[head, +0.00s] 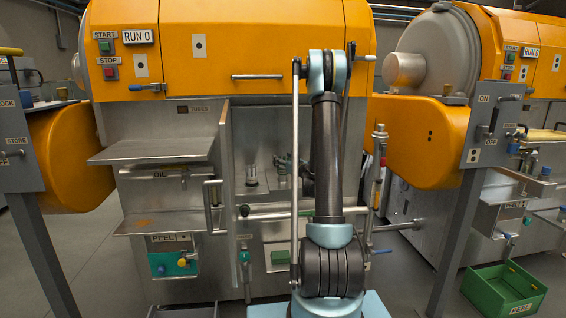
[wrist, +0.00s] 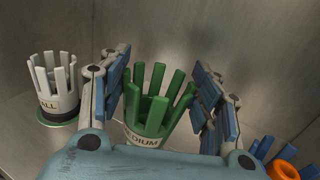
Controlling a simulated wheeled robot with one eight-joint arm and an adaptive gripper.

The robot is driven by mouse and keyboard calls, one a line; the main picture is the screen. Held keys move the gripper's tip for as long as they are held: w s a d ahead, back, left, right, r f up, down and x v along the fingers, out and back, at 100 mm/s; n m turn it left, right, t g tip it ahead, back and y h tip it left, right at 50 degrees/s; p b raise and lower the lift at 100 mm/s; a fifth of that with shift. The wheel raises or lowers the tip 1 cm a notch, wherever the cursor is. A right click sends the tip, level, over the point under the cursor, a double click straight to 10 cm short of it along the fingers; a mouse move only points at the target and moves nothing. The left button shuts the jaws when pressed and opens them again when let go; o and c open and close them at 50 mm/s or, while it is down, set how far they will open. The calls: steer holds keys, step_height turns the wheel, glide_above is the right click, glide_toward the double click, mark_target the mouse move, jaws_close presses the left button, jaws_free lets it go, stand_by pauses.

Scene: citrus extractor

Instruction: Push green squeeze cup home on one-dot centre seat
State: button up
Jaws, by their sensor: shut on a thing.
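The green squeeze cup (wrist: 156,110) has upright fingers and a label reading "MEDIUM". In the wrist view it stands upright between the two blue-padded fingers of my gripper (wrist: 163,92), which is shut on it. My gripper (head: 287,163) also shows small in the head view, inside the machine's open bay, partly behind my arm. The cup's base and the seat beneath it are hidden in the wrist view, so I cannot tell how far down the cup sits. The one-dot mark is not visible there.
A white cup (wrist: 54,84) with a label ending "ALL" stands left of my gripper on a green-rimmed base. A blue-fingered, orange-centred part (wrist: 283,169) is close at lower right. Steel walls enclose the bay. A horizontal bar (head: 270,213) crosses low in front of the bay.

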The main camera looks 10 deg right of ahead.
steer(key=shift+f, duration=1.8)
steer(key=o, duration=1.2)
steer(key=shift+r, duration=0.2)
step_height(320, 180, up, 9)
steer(key=s+a+n+g, duration=0.45)
steer(key=s+n, duration=0.45)
steer(key=s, duration=0.4)
steer(key=s+a+n+g, duration=0.3)
steer(key=s+a+n, duration=0.3)
steer(key=s+n, duration=0.45)
steer(key=s+d+f+n+g+h, duration=0.2)
steer(key=s+d+f+n, duration=0.1)
steer(key=s, duration=0.8)
steer(key=s+d+f+n+g+h, duration=0.2)
steer(key=s+d+f+n, duration=0.2)
steer(key=s, duration=0.6)
steer(key=s+d+f+n+g+h, duration=0.2)
steer(key=s+f+n, duration=0.3)
steer(key=s, duration=0.6)
steer(key=shift+s+d+f+g+h, duration=0.35)
steer(key=shift+d+g+h, duration=0.1)
steer(key=shift+d, duration=0.3)
